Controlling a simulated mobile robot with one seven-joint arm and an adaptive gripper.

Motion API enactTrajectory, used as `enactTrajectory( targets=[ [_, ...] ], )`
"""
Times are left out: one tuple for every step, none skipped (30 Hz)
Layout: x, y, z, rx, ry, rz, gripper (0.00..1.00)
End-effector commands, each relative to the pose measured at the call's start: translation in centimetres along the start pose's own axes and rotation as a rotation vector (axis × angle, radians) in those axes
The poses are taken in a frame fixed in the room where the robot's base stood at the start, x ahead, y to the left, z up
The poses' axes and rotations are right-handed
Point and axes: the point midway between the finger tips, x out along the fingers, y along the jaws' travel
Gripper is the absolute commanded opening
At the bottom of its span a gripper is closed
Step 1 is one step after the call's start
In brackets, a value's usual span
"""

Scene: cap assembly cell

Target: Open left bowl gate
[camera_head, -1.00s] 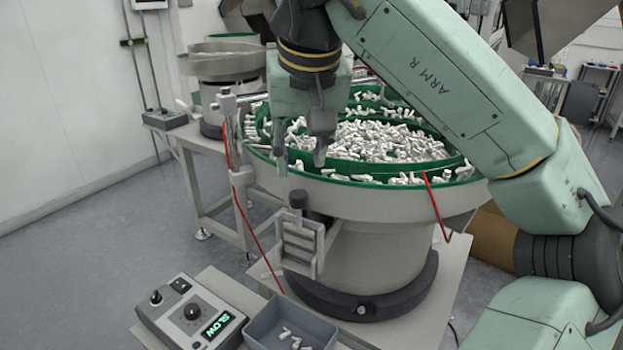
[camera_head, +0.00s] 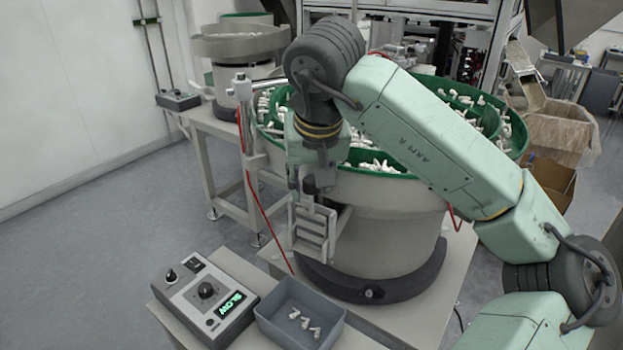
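The left bowl is the large grey feeder bowl with a green inside (camera_head: 375,196), full of white parts. Its gate (camera_head: 313,232) is a grey slatted frame on the front left of the bowl, with a dark knob (camera_head: 304,206) at its top. My gripper (camera_head: 303,187) points down just above the knob. Its two fingers look apart, one to each side above the knob, with nothing seen held. I cannot tell whether the fingers touch the knob. My arm hides much of the bowl's middle.
A control box (camera_head: 203,298) reading "SLOW" and a blue-grey bin (camera_head: 299,312) with a few white parts stand in front. A second feeder (camera_head: 237,48) stands behind at the left. A thin red cable (camera_head: 262,215) hangs left of the gate. Floor at left is clear.

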Motion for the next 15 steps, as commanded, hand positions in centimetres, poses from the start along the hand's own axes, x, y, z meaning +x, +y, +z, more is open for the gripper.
enactTrajectory(
  targets=[
    [0.01,-0.01,0.0,0.0,0.0,0.0,0.34],
    [0.0,0.0,0.0,0.0,0.0,0.0,0.34],
    [0.0,0.0,0.01,0.0,0.0,0.0,0.34],
    [-0.01,0.0,0.01,0.0,0.0,0.0,0.34],
    [-0.01,0.0,0.01,0.0,0.0,0.0,0.32],
    [-0.01,0.0,0.01,0.0,0.0,0.0,0.29],
    [-0.02,0.0,0.01,0.0,0.0,0.0,0.27],
    [-0.02,0.0,0.01,0.0,0.0,0.0,0.25],
    [-0.02,0.0,0.01,0.0,0.0,0.0,0.22],
    [-0.03,0.0,0.0,0.0,0.0,0.0,0.2],
    [-0.03,0.0,0.0,0.0,0.0,-0.001,0.18],
    [-0.03,0.0,0.0,0.0,0.0,-0.001,0.15],
    [-0.03,-0.01,0.01,0.0,0.0,-0.001,0.14],
    [-0.04,-0.01,0.01,0.0,0.0,-0.001,0.12],
    [-0.04,-0.01,0.0,0.0,0.0,-0.001,0.09]
  ],
)
